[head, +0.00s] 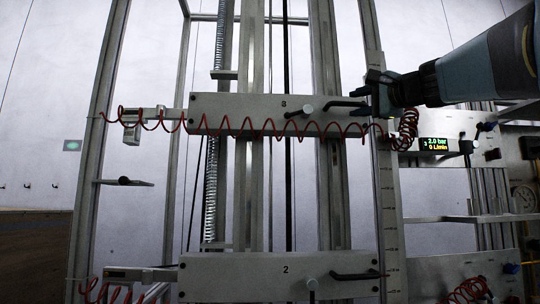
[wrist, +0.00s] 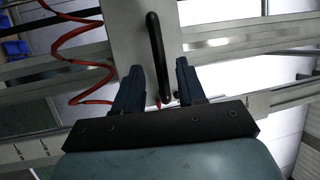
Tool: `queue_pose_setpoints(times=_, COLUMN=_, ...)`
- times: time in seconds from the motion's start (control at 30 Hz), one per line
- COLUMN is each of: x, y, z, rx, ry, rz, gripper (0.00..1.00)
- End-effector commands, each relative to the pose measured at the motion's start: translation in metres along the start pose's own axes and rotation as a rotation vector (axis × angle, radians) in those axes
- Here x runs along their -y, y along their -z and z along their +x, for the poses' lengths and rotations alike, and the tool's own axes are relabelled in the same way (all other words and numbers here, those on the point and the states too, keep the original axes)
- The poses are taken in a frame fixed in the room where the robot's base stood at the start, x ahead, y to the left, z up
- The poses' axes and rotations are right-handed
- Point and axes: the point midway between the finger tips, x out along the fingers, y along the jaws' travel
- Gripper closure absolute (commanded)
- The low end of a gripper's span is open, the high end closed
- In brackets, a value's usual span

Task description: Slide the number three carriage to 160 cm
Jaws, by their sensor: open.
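The number three carriage (head: 240,106) is a pale horizontal plate on the vertical rails in the head view, marked 3. It has a round knob (head: 306,110) and a black bar handle (head: 346,104) at its right end. My gripper (head: 376,92) is at the right end of this handle. In the wrist view, my open gripper (wrist: 157,72) has its blue fingers on either side of the black handle (wrist: 155,38), whose near end reaches between them. I cannot tell whether they touch it. A graduated scale (head: 387,205) runs down the right post; its numbers are too small to read.
The number two carriage (head: 235,277) sits below, with its own handle (head: 357,275). A red coiled hose (head: 250,128) hangs across the number three carriage. A lit display (head: 437,144) and shelves stand to the right. The rails between the two carriages look clear.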

Motion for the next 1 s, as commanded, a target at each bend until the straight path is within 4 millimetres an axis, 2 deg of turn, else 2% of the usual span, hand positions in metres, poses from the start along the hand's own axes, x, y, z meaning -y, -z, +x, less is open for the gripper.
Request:
queue_pose_setpoints(times=0.1, x=0.0, y=0.0, z=0.015, rx=0.0, ry=0.0, rz=-0.001, gripper=0.6)
queue_pose_setpoints(times=0.23, x=0.0, y=0.0, z=0.026, rx=0.0, ry=0.0, rz=0.0, gripper=0.6)
queue_pose_setpoints(times=0.63, x=0.0, y=-0.001, z=0.031, rx=0.001, ry=0.001, rz=0.0, gripper=0.61)
queue_pose_setpoints(times=1.0, x=0.0, y=-0.001, z=0.031, rx=0.001, ry=0.0, rz=0.0, gripper=0.96)
